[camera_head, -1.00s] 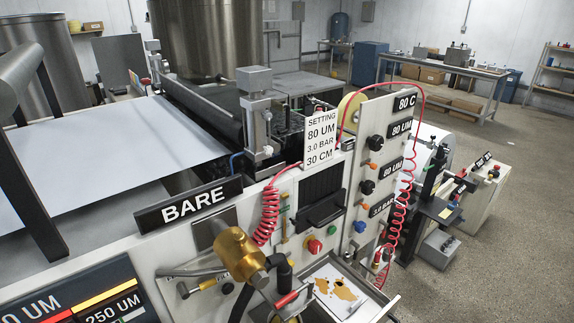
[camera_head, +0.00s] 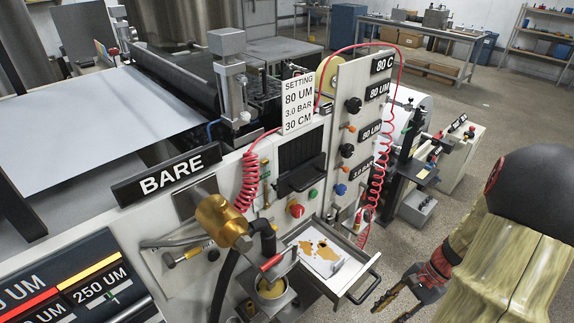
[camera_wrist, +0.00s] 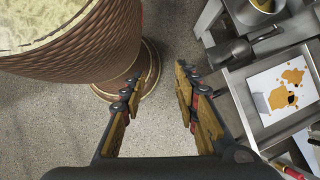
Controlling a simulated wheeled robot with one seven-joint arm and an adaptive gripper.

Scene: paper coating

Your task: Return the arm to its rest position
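My gripper (camera_head: 388,298) shows at the lower right of the head view, on the end of my arm, to the right of the machine's open drawer (camera_head: 345,287). The drawer, holding a white sheet with brown stains (camera_wrist: 285,90), lies to the right of the fingers in the wrist view.
The coating machine's front has a BARE sign (camera_head: 168,174), a setting card (camera_head: 298,102), a red knob (camera_head: 296,210) and coiled red hoses. A brass cylinder (camera_head: 222,220) and a metal cup (camera_head: 271,287) are near the drawer.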

